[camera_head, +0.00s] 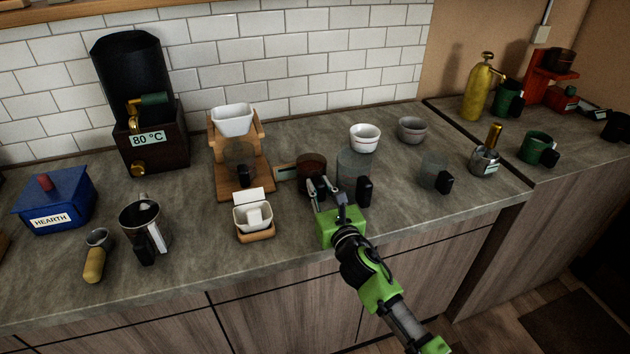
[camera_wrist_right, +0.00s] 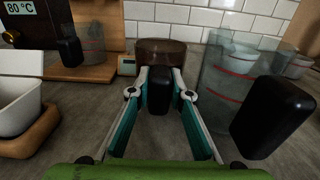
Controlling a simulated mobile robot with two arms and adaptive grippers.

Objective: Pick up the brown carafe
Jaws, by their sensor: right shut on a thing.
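The brown carafe (camera_head: 312,165) is a dark, see-through brown vessel near the middle of the counter. In the right wrist view its brown body (camera_wrist_right: 168,53) is straight ahead, with its black handle (camera_wrist_right: 160,92) facing me. My right gripper (camera_head: 322,187) reaches in from the lower right, and its fingers (camera_wrist_right: 160,85) are shut on that handle from both sides. The carafe looks upright. Its base is partly hidden, so I cannot tell whether it touches the counter. My left gripper is not in view.
A clear carafe (camera_head: 353,165) with a black handle (camera_wrist_right: 272,115) stands close to the right. A wooden stand (camera_head: 258,182) is behind left. White (camera_head: 365,138) and grey (camera_head: 411,130) bowls stand behind right.

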